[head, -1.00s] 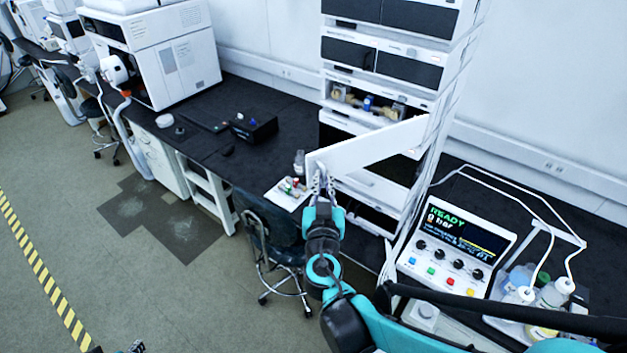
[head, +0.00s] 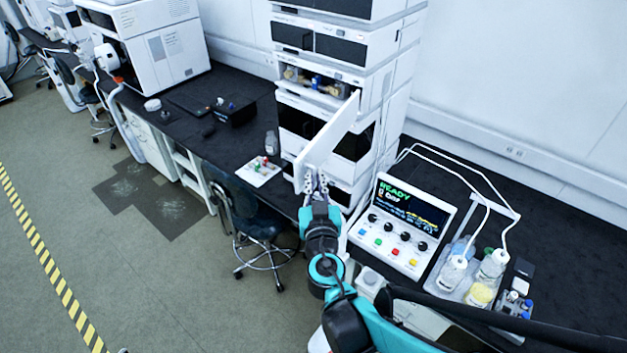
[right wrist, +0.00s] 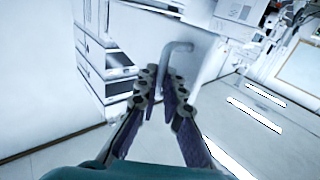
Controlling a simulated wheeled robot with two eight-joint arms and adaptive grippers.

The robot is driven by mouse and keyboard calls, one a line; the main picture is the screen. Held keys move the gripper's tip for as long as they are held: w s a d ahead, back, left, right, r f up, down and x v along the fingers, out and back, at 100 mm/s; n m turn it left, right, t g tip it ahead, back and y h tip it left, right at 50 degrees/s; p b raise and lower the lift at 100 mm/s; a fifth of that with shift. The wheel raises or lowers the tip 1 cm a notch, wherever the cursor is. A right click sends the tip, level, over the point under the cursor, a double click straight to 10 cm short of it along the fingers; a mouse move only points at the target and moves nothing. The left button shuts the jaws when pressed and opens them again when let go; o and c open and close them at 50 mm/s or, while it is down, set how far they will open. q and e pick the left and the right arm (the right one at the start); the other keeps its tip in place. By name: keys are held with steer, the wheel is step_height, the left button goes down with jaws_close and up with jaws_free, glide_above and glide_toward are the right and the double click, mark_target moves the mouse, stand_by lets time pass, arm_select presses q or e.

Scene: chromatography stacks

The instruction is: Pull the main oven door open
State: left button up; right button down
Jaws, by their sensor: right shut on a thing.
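The main oven door (head: 330,138) is a white panel in the middle of the chromatography stack. It stands swung out from the stack, its free edge toward me, with the dark oven opening (head: 298,121) showing beside it. My right gripper (head: 312,182) is at the door's free edge. In the right wrist view, a grey bent handle (right wrist: 178,47) on the door's white face runs down between the fingers (right wrist: 165,98), which are shut on it. Only a sliver at the bottom edge of the head view may be my left gripper; its state does not show.
A control box (head: 400,225) with a lit screen and bottles in a tray (head: 450,284) stand right of the stack. A chair (head: 250,222) is left of my right arm. A small white tray (head: 258,178) lies on the dark bench. The floor at left is clear.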

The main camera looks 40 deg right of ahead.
steer(key=shift+s+d+r, duration=0.1)
steer(key=shift+s+d, duration=0.05)
steer(key=shift+d, duration=0.15)
